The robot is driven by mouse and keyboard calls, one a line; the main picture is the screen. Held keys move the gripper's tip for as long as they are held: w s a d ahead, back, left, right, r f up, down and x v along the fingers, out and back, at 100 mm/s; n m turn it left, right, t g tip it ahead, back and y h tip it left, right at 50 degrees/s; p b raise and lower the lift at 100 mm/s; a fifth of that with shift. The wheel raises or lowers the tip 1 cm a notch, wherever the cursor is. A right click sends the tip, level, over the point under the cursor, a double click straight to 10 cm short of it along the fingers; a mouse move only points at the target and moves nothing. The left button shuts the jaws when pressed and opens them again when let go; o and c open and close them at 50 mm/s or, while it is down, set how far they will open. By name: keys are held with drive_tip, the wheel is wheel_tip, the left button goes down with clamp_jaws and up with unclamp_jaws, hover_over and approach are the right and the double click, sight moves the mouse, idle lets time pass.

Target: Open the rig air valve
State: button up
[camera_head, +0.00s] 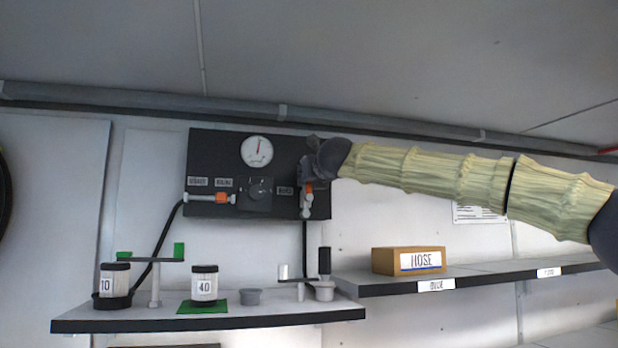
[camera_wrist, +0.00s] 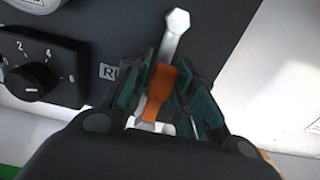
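My gripper (camera_wrist: 164,72) is at the right side of the dark wall panel (camera_head: 224,146). In the wrist view, its two fingers stand on either side of an orange valve handle (camera_wrist: 160,92), close to it. I cannot tell whether they press on it. The handle lies along a white pipe fitting (camera_wrist: 176,28). In the head view, the orange handle (camera_head: 308,187) shows just below my gripper (camera_head: 312,172), which partly covers it. A label beginning with "R" (camera_wrist: 108,71) sits left of the handle in the wrist view.
A second orange-handled valve (camera_head: 221,198) is at the panel's left. A round gauge (camera_head: 257,150) and a dial knob (camera_wrist: 32,80) are also on the panel. Below, a shelf (camera_head: 250,318) bears canisters marked 10 (camera_head: 114,281) and 40 (camera_head: 204,284). A HOSE box (camera_head: 408,260) stands right.

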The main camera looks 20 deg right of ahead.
drive_tip(key=shift+o, duration=0.7)
drive_tip(key=shift+s, duration=0.15)
drive_tip(key=s, duration=1.1)
drive_tip(key=shift+s, duration=0.4)
